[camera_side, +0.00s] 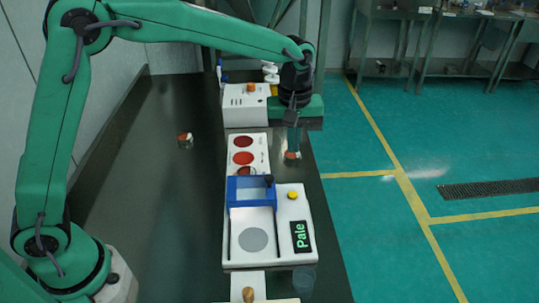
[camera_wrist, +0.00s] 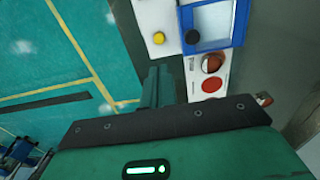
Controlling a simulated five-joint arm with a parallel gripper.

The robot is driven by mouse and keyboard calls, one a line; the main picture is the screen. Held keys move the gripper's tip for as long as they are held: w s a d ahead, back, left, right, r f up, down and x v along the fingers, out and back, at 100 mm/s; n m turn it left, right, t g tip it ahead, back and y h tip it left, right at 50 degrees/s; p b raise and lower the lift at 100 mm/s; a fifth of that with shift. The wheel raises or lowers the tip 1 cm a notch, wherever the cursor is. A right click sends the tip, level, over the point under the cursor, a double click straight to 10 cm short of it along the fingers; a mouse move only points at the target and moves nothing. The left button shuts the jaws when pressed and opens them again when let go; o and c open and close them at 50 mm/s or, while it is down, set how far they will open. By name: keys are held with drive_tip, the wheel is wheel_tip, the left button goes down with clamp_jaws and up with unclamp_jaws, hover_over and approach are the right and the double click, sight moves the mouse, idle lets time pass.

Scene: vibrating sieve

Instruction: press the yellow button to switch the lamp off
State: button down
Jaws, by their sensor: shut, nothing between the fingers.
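The yellow button (camera_side: 292,195) sits on the white top of the sieve machine (camera_side: 295,258), right of the blue frame. It also shows in the wrist view (camera_wrist: 159,38), near the top. My gripper (camera_side: 292,151) is shut and empty, pointing down. In the side view it is beyond the button, apart from it. In the wrist view my gripper (camera_wrist: 156,72) shows below the button with a gap between. A dark display (camera_side: 300,237) with green text "Pale" is on the machine. I cannot tell which part is the lamp.
The blue frame (camera_side: 250,182) with a dark knob (camera_side: 269,180) stands left of the button. A white panel with red discs (camera_side: 243,158) lies behind the machine. A white box (camera_side: 245,105) stands farther back. A clear cup (camera_side: 304,280) is at the front. The table's left side is mostly clear.

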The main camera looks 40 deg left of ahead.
sight(291, 194)
drive_tip(key=f, duration=1.4)
drive_tip(key=shift+w+d, duration=0.1)
drive_tip(key=shift+w, duration=0.1)
drive_tip(key=shift+s+f, duration=0.1)
drive_tip(key=shift+f, duration=1)
wheel_tip(291, 194, up, 15)
drive_tip(key=shift+r, duration=0.15)
